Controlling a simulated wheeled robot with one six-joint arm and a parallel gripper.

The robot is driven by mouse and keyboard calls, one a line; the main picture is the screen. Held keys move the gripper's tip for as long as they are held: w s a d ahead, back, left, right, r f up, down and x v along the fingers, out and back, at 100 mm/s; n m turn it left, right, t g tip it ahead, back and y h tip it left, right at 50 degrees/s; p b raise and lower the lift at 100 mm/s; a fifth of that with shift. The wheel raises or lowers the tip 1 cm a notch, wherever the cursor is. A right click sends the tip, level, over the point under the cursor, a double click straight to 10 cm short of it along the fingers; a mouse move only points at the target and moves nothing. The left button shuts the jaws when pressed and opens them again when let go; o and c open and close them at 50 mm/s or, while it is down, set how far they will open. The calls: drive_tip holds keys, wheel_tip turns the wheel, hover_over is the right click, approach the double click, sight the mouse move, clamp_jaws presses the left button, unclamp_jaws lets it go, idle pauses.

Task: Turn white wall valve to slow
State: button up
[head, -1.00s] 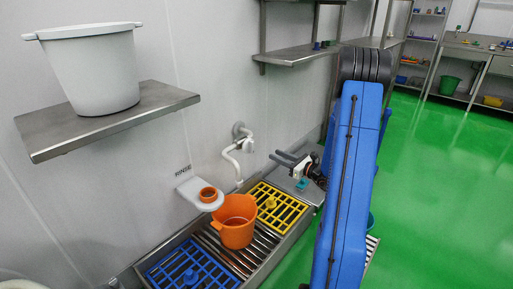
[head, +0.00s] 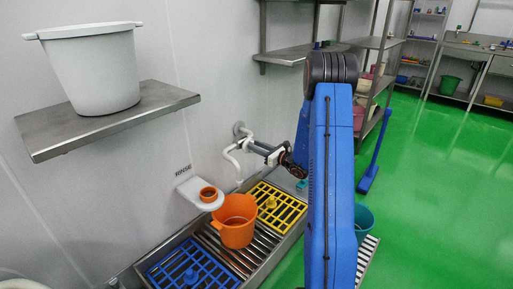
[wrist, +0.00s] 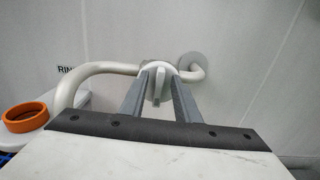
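The white wall valve (head: 241,131) sits on a bent white pipe on the grey wall, above the orange bucket (head: 236,232). In the wrist view its round body and upright handle (wrist: 158,86) show between my fingertips. My gripper (head: 265,151) is at the valve, reaching in from the right; it also shows in the wrist view (wrist: 158,82). Its two fingers stand apart, one on each side of the handle, with a gap visible. I cannot tell whether a fingertip touches the valve. The spout (head: 238,175) points down beside the bucket's top.
A white bracket (head: 187,188) marked RINSE holds an orange ring (head: 208,194). A yellow grate (head: 276,212) and a blue grate (head: 190,274) lie in the metal drain trough. A grey bucket (head: 92,75) stands on a wall shelf (head: 165,97). Green floor lies open to the right.

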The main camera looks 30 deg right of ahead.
clamp_jaws()
drive_tip(key=shift+s+a+f+n, duration=0.1)
drive_tip(key=shift+a+n, duration=0.1)
drive_tip(key=shift+n, duration=1.2)
drive_tip(key=shift+s+a+f+n, duration=0.1)
drive_tip(key=shift+a+n, duration=0.1)
drive_tip(key=shift+n, duration=1.2)
unclamp_jaws()
